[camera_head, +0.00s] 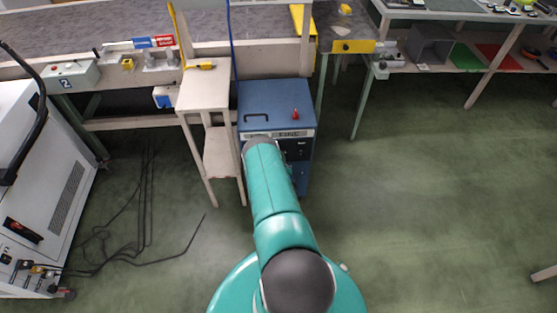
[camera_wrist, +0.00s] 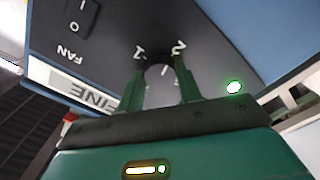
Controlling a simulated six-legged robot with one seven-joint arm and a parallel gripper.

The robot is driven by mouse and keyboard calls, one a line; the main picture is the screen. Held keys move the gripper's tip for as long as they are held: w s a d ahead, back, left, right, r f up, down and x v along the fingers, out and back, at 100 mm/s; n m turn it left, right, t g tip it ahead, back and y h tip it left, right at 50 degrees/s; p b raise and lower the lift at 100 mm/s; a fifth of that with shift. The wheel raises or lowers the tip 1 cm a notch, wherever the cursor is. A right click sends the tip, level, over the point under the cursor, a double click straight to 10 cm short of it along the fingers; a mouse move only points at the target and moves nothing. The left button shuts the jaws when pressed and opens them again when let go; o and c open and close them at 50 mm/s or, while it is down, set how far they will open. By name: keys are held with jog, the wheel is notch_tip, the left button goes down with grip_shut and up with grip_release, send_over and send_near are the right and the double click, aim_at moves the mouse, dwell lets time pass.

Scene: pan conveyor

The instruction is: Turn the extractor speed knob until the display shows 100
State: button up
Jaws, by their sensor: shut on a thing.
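The blue extractor cabinet (camera_head: 277,101) stands beside the small side table in the head view. Its dark front panel (camera_wrist: 112,38) fills much of the wrist view, tilted. My gripper (camera_wrist: 160,85) is at this panel, its two fingers shut on either side of the dark speed knob (camera_wrist: 158,72). White numerals 1 and 2 show just beyond the knob, and a small white mark shows between the fingers. I cannot make out a display reading. In the head view my arm hides the gripper and knob.
The pale side table (camera_head: 205,92) stands close on the left of the cabinet. Black cables (camera_head: 140,225) lie on the floor at left. Floor at right is clear.

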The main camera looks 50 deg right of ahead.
jog(key=shift+n, duration=1.1)
jog(key=o, duration=1)
jog(key=v, duration=1.3)
jog(key=shift+s+a, duration=0.3)
jog(key=shift+w, duration=0.1)
